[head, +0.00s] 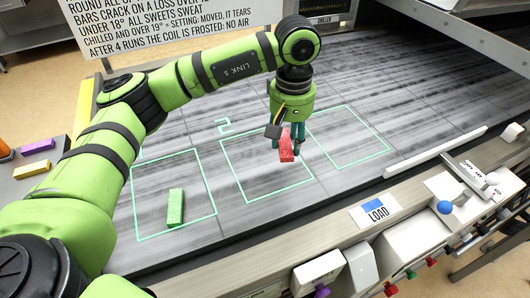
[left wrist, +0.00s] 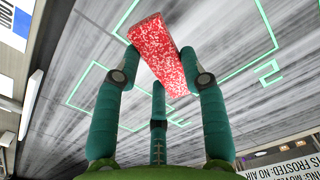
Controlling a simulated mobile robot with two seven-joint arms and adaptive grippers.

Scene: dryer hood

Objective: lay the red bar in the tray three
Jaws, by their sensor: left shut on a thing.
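The red bar (head: 287,151) is held in my left gripper (head: 286,140), above the belt over the right part of the middle green outline. In the left wrist view the speckled red bar (left wrist: 160,52) sits between the fingers of my left gripper (left wrist: 163,70). Three green outlined squares lie on the grey belt: the left one (head: 136,198), the middle one (head: 226,168) and the right one (head: 372,133). The right square looks empty. My right gripper is not in view.
A green bar (head: 176,207) lies in the left square. A purple bar (head: 38,146) and a yellow bar (head: 32,169) lie on a side surface at far left. A white rail (head: 430,154) and a control panel with a LOAD label (head: 376,212) line the front edge.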

